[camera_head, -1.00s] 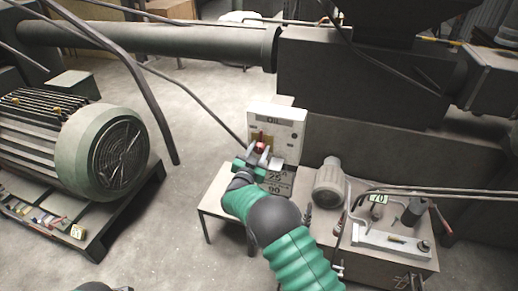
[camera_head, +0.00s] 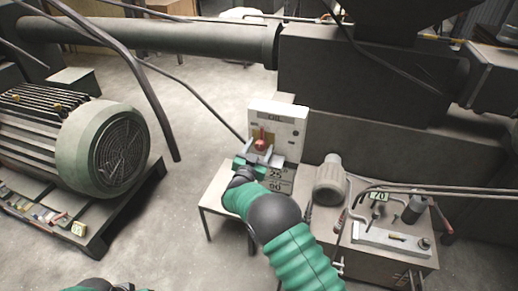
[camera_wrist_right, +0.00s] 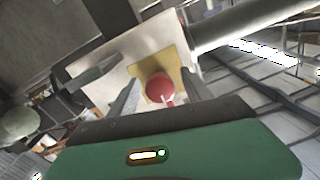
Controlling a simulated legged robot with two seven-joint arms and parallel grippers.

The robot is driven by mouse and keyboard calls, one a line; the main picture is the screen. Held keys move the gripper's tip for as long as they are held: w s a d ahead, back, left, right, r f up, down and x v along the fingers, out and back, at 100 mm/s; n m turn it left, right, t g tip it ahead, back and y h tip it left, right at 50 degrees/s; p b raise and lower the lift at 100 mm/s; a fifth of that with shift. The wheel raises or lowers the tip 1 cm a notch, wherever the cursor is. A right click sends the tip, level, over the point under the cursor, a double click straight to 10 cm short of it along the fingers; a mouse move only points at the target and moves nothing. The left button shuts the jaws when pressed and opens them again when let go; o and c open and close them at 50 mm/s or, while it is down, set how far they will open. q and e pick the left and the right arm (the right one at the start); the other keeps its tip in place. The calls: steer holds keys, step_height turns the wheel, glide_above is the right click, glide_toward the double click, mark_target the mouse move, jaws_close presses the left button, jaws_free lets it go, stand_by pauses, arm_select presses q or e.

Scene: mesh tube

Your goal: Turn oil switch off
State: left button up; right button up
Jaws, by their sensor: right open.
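The oil switch is a round red knob (camera_head: 260,145) on a yellow plate, on the front of a white box (camera_head: 290,122) labelled OIL. In the right wrist view the red knob (camera_wrist_right: 160,88) shows near the middle, with the yellow plate behind it. My right gripper (camera_head: 262,157) is open in front of the box, at the knob. In the wrist view its two grey fingers stand on either side of the knob; I cannot tell whether they touch it. Only a small part of my left arm shows at the bottom edge of the head view; its gripper does not show.
A small table (camera_head: 217,197) stands below the box. To the right is a tank unit (camera_head: 385,262) with a small motor (camera_head: 329,180), pipes and cables. A large green motor (camera_head: 103,150) sits on a dark base at left. Open floor lies between it and the table.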

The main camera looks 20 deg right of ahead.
steer(key=shift+s, duration=0.1)
steer(key=v, duration=1.6)
steer(key=shift+s+a+b, duration=0.25)
steer(key=shift+a+b, duration=0.05)
steer(key=shift+b, duration=0.1)
